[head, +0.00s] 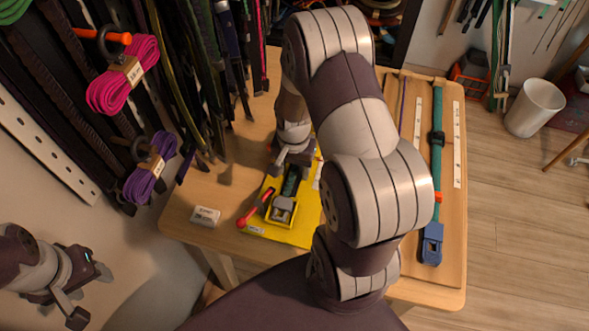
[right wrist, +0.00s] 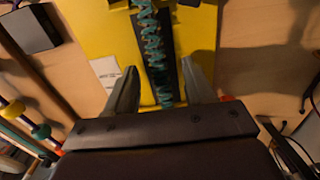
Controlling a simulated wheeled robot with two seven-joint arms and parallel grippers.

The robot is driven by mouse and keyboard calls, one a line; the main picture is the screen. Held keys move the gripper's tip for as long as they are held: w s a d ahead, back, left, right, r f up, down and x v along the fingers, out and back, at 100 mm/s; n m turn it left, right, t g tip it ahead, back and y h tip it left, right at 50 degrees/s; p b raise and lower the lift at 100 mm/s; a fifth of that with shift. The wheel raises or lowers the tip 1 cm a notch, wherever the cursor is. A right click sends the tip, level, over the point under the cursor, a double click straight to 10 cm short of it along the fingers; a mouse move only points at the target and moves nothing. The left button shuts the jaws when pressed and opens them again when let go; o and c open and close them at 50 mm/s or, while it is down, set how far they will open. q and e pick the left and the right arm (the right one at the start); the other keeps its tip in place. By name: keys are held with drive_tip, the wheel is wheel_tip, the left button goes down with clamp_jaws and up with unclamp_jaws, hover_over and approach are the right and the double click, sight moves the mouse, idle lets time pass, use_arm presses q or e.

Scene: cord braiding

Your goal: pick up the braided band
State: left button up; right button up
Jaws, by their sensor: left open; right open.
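The braided band (right wrist: 155,45), teal and dark crossing cords, lies lengthwise on the yellow board (right wrist: 85,30). In the head view the band (head: 291,184) is a short dark green strip running up from a yellow clamp (head: 283,210) with a red handle (head: 247,217). My right gripper (right wrist: 160,88) is open above the board, one finger on each side of the band, apart from it. In the head view my right gripper (head: 290,160) is partly hidden by my arm, over the band's far end. My left gripper (head: 88,292) is open and empty at the lower left, off the table.
A small white box (head: 205,215) sits left of the yellow board. Pink (head: 124,75) and purple (head: 151,168) cord bundles hang at the left.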

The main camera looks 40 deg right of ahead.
clamp_jaws()
